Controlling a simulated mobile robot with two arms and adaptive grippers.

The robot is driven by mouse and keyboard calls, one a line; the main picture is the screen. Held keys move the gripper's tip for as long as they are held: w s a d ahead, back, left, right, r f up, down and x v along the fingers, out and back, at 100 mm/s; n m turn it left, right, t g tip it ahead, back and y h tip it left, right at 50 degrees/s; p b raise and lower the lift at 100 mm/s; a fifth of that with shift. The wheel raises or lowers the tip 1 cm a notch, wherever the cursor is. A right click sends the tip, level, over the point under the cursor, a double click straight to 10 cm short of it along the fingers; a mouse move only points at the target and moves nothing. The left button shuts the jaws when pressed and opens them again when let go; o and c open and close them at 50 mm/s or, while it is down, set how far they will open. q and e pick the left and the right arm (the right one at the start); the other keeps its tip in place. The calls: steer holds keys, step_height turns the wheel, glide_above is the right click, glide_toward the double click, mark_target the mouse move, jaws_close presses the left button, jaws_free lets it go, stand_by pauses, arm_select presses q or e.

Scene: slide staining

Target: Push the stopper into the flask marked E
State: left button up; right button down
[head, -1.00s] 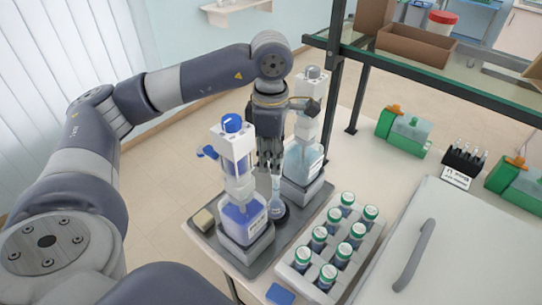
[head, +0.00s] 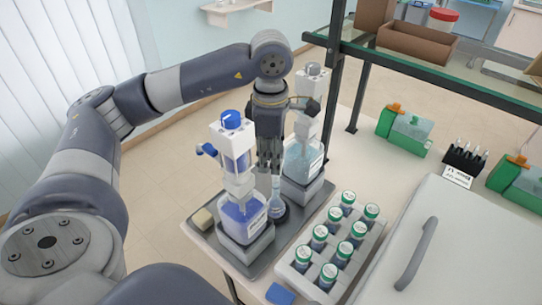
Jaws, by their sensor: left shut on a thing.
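A small clear flask (head: 276,207) with blue liquid stands on the grey tray (head: 204,240), between two dispenser bottles. No letter on it can be read from here. My left gripper (head: 270,168) points down right above the flask's neck. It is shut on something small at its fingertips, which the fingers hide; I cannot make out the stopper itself. Whether the held thing touches the flask's mouth cannot be told. My right gripper is not in view.
A blue-topped dispenser bottle (head: 240,208) stands close in front of the flask, and a grey-topped dispenser bottle (head: 302,160) close behind. A rack (head: 327,278) of green-capped jars sits to the right. A beige block (head: 203,219) lies on the tray.

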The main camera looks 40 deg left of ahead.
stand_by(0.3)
arm_select(q)
steer(key=o, duration=1.2)
steer(key=shift+r+p, duration=1.75)
steer(key=shift+r, duration=1.3)
steer(key=shift+c, duration=0.5)
jaws_close()
